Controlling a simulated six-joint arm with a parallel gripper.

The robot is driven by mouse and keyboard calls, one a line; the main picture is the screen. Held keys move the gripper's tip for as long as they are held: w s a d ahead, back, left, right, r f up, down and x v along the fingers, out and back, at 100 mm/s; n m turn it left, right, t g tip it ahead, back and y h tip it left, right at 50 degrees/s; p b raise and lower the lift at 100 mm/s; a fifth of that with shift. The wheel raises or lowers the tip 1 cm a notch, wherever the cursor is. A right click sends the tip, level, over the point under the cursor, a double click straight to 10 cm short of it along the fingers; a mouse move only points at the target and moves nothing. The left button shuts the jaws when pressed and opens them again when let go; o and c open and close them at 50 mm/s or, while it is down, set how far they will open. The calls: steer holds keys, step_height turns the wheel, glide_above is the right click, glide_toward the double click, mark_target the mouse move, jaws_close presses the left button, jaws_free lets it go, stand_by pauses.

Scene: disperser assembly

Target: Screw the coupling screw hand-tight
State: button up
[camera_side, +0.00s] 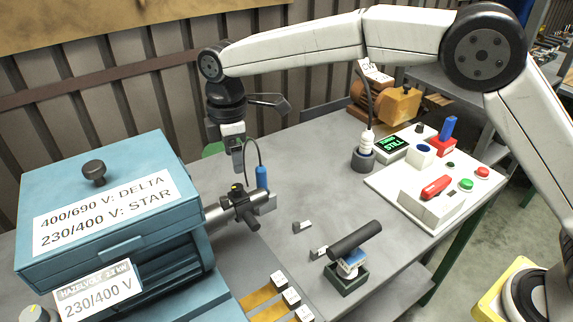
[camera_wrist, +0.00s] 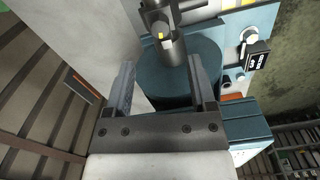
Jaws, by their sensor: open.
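The dark coupling (camera_side: 240,205) sits on the metal shaft coming out of the blue motor (camera_side: 110,215). A small yellow mark shows on top of it; I cannot make out the screw itself clearly. In the side view my gripper (camera_side: 238,168) points down just above the coupling, apart from it as far as I can tell. In the wrist view my gripper (camera_wrist: 163,78) is open, its two fingers spread with nothing between their tips. The coupling (camera_wrist: 170,60) shows ahead, between and beyond the fingers, with its yellow mark near the top.
A blue cylinder (camera_side: 262,177) with a black cable stands right beside the coupling. A black-handled tool (camera_side: 354,240) rests in a green holder. Small blocks lie on the grey table. A white panel (camera_side: 480,185) with buttons is at the right.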

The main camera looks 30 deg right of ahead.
mark_target(237, 187)
steer(key=shift+a+f, duration=0.1)
steer(key=shift+f, duration=3.8)
jaws_close()
